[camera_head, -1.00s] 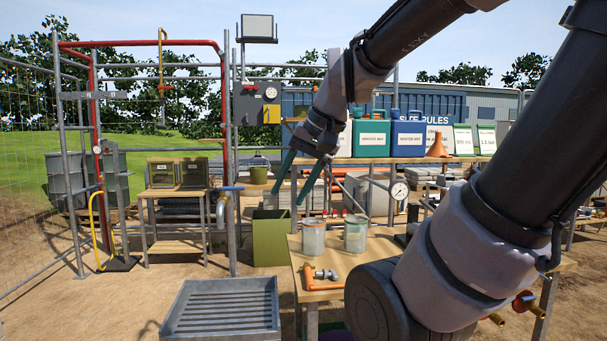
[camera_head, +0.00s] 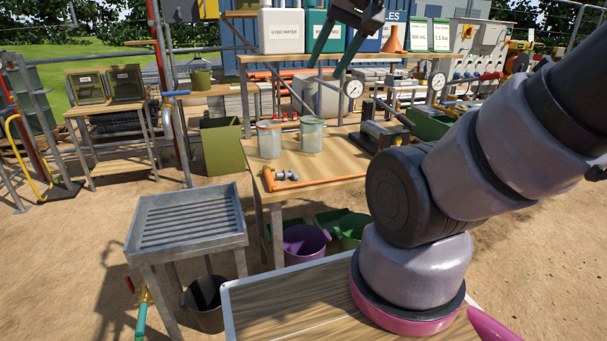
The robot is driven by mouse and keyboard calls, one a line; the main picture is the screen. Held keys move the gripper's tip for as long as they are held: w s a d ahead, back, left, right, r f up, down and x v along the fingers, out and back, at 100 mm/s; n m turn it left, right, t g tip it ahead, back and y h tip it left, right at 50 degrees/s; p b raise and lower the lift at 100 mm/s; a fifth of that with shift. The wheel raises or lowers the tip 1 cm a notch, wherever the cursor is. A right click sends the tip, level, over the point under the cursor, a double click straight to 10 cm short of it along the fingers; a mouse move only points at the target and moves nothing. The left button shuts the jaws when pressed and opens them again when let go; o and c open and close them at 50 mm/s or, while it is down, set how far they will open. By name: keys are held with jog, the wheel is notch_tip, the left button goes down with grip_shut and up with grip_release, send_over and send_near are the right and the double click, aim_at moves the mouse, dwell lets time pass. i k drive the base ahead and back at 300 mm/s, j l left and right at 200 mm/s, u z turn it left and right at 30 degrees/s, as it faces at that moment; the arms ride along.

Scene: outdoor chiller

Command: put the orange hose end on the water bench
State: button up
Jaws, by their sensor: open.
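An orange L-shaped pipe piece (camera_head: 268,180), which may be the orange hose end, lies near the front left corner of a wooden bench (camera_head: 335,168). A small grey fitting (camera_head: 288,175) lies beside it. I cannot tell for sure whether this bench is the water bench. My gripper (camera_head: 325,72) is open with nothing between its green fingers. It hangs high in the picture, in front of the back shelf with the containers, well above the orange piece and apart from it.
A slatted metal drain table (camera_head: 240,238) stands front left, with a dark bucket (camera_head: 205,303) below. A purple bucket (camera_head: 305,243) sits under the bench.

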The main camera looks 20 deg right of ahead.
aim_at(302, 172)
jog(key=j+z, duration=1)
jog(key=j, duration=0.55)
jog(key=k+j+z, duration=0.15)
jog(key=j, duration=0.9)
jog(key=k+z, duration=0.05)
